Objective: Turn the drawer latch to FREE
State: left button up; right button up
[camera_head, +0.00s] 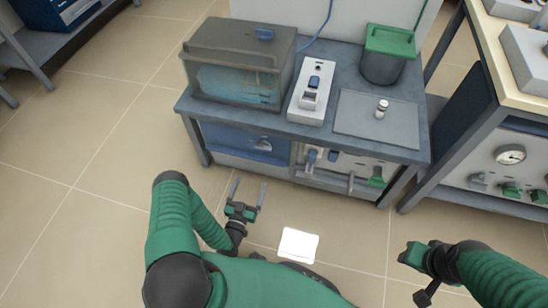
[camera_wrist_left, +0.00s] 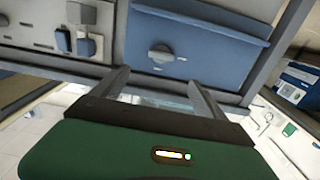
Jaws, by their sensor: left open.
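The drawer (camera_head: 225,137) is a blue front under the left part of the bench. A grey latch knob (camera_head: 263,145) sits on it, right of its middle. In the left wrist view the knob (camera_wrist_left: 160,54) is a round base with a bar lying roughly across the blue drawer front (camera_wrist_left: 205,40). Any FREE marking is too small to read. My left gripper (camera_head: 250,183) is open and empty, in front of and below the drawer, apart from the knob. Its fingers (camera_wrist_left: 158,78) point toward the drawer. My right gripper (camera_head: 421,268) is at the lower right; its jaws are unclear.
A control panel (camera_head: 335,168) with switches and levers is right of the drawer. On the bench (camera_head: 325,130) stand a clear-walled box (camera_head: 235,65), a switch unit (camera_head: 311,88) and a green-lidded pot (camera_head: 388,55). Another bench (camera_head: 460,170) is at right. The floor in front is open.

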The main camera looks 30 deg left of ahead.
pick_arm(q)
jog(key=b+x, duration=0.6)
jog(key=x, duration=1)
jog(key=shift+b, duration=0.4)
jog(key=shift+w+a, duration=0.1)
jog(key=c, duration=1.4)
